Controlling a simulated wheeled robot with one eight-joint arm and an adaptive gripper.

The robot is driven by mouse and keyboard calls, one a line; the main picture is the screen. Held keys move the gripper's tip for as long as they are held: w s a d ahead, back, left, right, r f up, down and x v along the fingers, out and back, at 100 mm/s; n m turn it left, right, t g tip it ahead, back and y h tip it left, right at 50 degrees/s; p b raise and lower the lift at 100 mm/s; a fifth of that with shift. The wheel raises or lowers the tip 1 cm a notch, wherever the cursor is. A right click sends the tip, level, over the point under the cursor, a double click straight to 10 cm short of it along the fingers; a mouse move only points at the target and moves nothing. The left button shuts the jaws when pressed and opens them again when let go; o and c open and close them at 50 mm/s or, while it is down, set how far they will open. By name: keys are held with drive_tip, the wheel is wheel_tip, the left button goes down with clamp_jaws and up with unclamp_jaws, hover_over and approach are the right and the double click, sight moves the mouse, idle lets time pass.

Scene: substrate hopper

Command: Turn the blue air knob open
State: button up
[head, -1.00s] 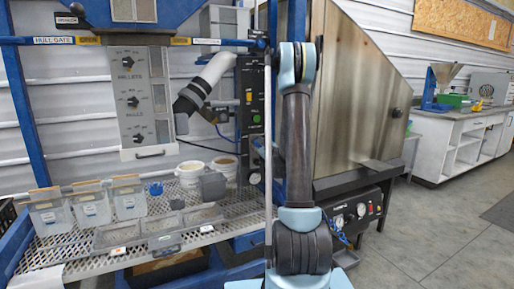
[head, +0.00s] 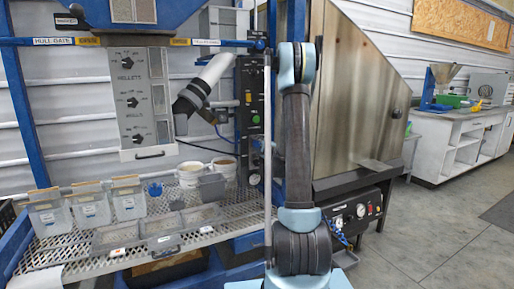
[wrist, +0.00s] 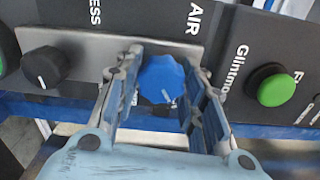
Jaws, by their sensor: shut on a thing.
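The blue air knob (wrist: 160,80) sits on the dark panel under the word AIR, in the middle of the wrist view. Its small white mark points down and slightly right. My gripper (wrist: 161,92) has one finger on each side of the knob and is shut on it. The lower part of the knob's surroundings is hidden by the fingers and the gripper body. In the head view my arm stands in front of the machine, and neither the gripper nor the blue knob can be made out.
On the same panel a black knob (wrist: 45,67) is at the left and a green button (wrist: 270,85) at the right, both close to the fingers. In the head view, a mesh table (head: 70,255) with bins stands left of my arm. The floor at right (head: 430,235) is clear.

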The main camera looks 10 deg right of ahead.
drive_tip(key=shift+s+n, duration=0.1)
drive_tip(key=shift+n, duration=1.5)
drive_tip(key=o, duration=1.1)
drive_tip(key=v, duration=1.1)
drive_tip(key=shift+s+d, duration=0.15)
drive_tip(key=shift+s, duration=0.2)
drive_tip(key=shift+n, duration=0.3)
